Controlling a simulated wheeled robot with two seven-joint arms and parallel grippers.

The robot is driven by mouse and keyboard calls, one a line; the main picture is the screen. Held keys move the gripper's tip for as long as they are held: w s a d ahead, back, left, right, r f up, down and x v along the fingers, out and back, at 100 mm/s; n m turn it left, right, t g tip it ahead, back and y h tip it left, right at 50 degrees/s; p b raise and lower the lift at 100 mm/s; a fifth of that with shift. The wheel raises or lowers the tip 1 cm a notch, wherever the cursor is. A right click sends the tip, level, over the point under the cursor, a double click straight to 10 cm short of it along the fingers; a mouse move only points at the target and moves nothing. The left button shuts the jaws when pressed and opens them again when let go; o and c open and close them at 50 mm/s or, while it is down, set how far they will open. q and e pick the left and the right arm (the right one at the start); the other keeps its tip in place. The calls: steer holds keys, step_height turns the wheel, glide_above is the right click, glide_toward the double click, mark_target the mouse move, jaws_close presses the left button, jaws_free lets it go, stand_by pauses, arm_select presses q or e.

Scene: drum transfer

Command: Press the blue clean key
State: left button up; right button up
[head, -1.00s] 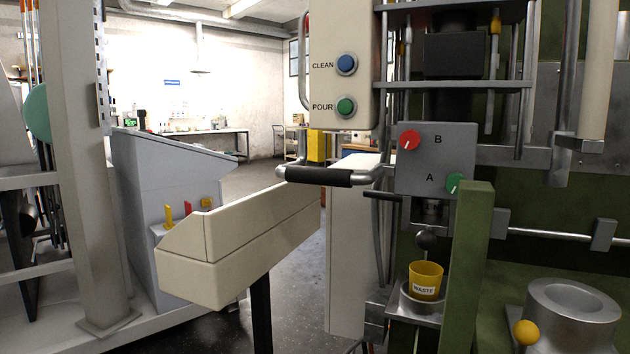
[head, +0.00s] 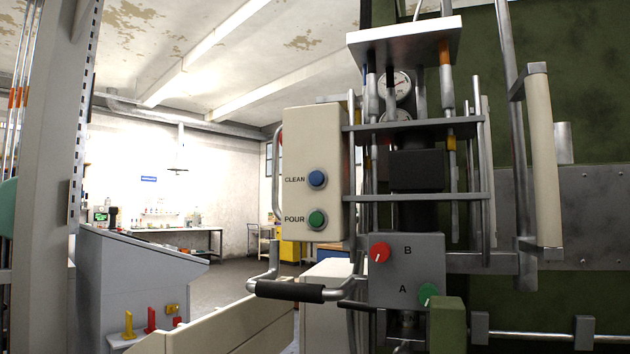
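The blue clean key (head: 317,179) is a round button on the front of a cream control box (head: 300,140), with the word CLEAN to its left. The green pour key (head: 317,218) sits below it on the same box, labelled POUR. Neither of my grippers shows in the head view, so nothing of mine is seen near the key.
A black-gripped handle (head: 290,291) juts out below the box. A grey panel (head: 408,270) with a red knob B and a green knob A is at its lower right. Metal rods and a vertical cream handle (head: 541,155) stand further right. A cream trough (head: 225,325) lies lower left.

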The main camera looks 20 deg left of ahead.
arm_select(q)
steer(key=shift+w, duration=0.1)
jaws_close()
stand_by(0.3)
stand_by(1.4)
